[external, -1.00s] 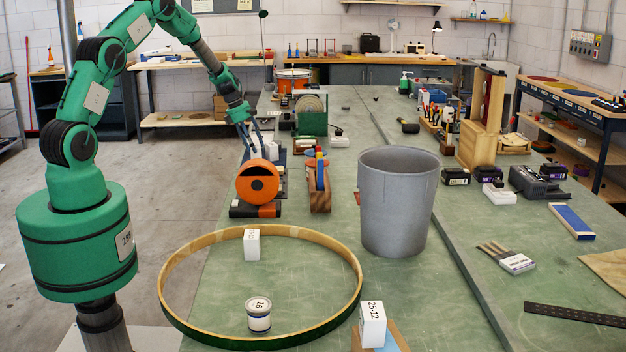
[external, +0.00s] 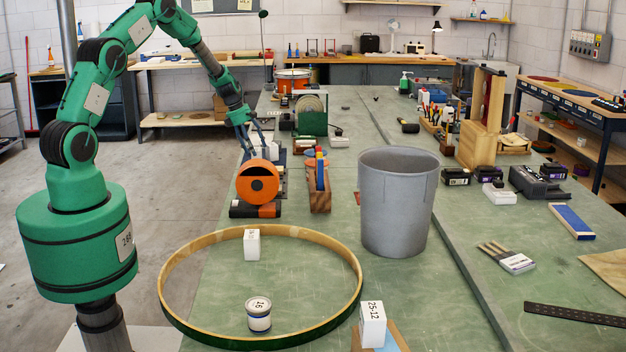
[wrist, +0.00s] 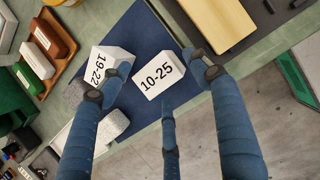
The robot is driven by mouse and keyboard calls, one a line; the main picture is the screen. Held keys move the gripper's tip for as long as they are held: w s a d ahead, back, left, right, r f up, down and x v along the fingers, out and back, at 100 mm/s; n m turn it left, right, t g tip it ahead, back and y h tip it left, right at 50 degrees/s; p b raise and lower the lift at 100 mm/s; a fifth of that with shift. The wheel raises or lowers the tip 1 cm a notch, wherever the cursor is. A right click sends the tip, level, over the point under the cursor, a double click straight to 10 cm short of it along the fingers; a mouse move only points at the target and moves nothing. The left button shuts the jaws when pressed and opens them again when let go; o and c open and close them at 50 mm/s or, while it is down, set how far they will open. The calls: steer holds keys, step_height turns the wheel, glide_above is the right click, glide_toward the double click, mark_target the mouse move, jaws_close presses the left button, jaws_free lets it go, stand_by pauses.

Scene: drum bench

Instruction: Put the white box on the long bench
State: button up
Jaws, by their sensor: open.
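In the wrist view a white box marked 10-25 (wrist: 157,74) lies on a dark blue mat (wrist: 135,35), between and beyond my fingers. Another white box marked 19-22 (wrist: 110,75) stands left of it, partly behind my left finger. My gripper (wrist: 158,80) is open and empty, its three fingers spread. Other white boxes are inside the hoop (external: 252,245) and at the front, marked 25-12 (external: 373,324).
A wooden hoop (external: 352,267) with a small tin (external: 258,315) inside lies near the front. A grey bin (external: 398,205) stands mid-bench. In the wrist view a wooden block (wrist: 220,22) and a brown tray (wrist: 70,60) flank the mat.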

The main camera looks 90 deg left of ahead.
steer(key=p+v, duration=0.1)
steer(key=v, duration=1.1)
steer(key=shift+p, duration=0.4)
steer(key=shift+w+r, duration=0.1)
steer(key=shift+r, duration=0.05)
stand_by(0.4)
steer(key=w+d+r+m, duration=0.35)
steer(key=d+r, duration=0.25)
steer(key=d, duration=0.3)
steer(key=w+d+r+m, duration=0.3)
steer(key=d+r+m, duration=0.1)
steer(key=d+r, duration=0.4)
steer(key=w+d+r+m, duration=0.4)
steer(key=d+r, duration=0.1)
steer(key=d, duration=0.5)
steer(key=s+d+r+m, duration=0.2)
steer(key=d+r+m, duration=0.25)
steer(key=d, duration=0.65)
steer(key=s+d+r+m, duration=0.2)
steer(key=d+r+m, duration=0.25)
steer(key=d, duration=0.55)
steer(key=s+d+r+m+t, duration=0.1)
steer(key=s+d+m, duration=1.4)
steer(key=s+d, duration=0.4)
steer(key=shift+s+d+m, duration=0.35)
steer(key=shift+d, duration=0.85)
